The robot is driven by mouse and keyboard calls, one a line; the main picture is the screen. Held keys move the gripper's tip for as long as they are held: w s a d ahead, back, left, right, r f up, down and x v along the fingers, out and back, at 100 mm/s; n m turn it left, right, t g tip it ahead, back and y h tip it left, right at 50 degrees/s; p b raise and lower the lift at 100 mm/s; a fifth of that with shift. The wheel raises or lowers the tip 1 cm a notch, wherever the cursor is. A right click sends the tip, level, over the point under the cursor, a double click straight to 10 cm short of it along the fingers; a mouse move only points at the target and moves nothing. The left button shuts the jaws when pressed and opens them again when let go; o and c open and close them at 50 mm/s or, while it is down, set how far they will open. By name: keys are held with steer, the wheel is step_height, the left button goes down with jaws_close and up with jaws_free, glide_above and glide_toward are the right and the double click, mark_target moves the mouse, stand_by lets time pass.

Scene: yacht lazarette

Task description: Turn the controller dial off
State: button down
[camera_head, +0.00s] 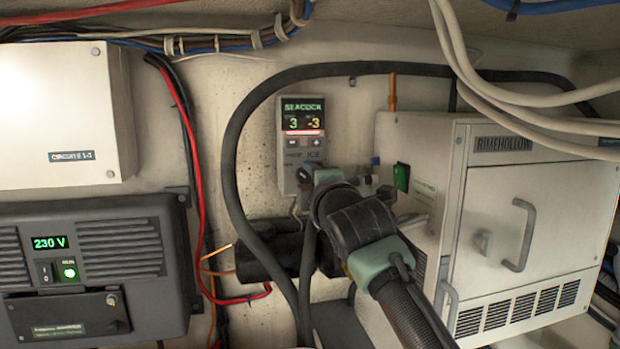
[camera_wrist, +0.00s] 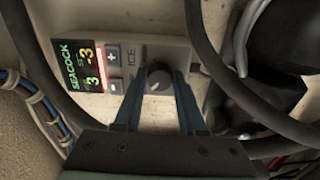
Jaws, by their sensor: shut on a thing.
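The controller (camera_head: 290,150) is a narrow grey unit on the back wall, with a lit display reading "SEACOCK", 3 and -3, a red bar and two buttons below it. In the wrist view the controller (camera_wrist: 125,55) lies sideways, with "ICE" lettering near its dial. The round dark dial (camera_wrist: 159,79) has a pale mark on its face. My gripper (camera_wrist: 159,84) is shut on the dial, with a blue finger on each side. In the head view my gripper (camera_head: 318,178) covers the controller's lower end and hides the dial.
A white Rimehollow box (camera_head: 540,200) with a handle stands right of the controller. A black hose (camera_head: 232,150) loops around the controller. A dark 230 V unit (camera_head: 90,265) and a white circuit box (camera_head: 60,110) are at left. Red and white cables run nearby.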

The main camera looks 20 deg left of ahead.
steer(key=shift+n+p, duration=0.5)
steer(key=shift+n, duration=1.1)
steer(key=shift+c, duration=2.4)
jaws_free()
steer(key=b+v, duration=0.5)
steer(key=v, duration=0.8)
steer(key=shift+b, duration=0.4)
steer(key=shift+r, duration=0.1)
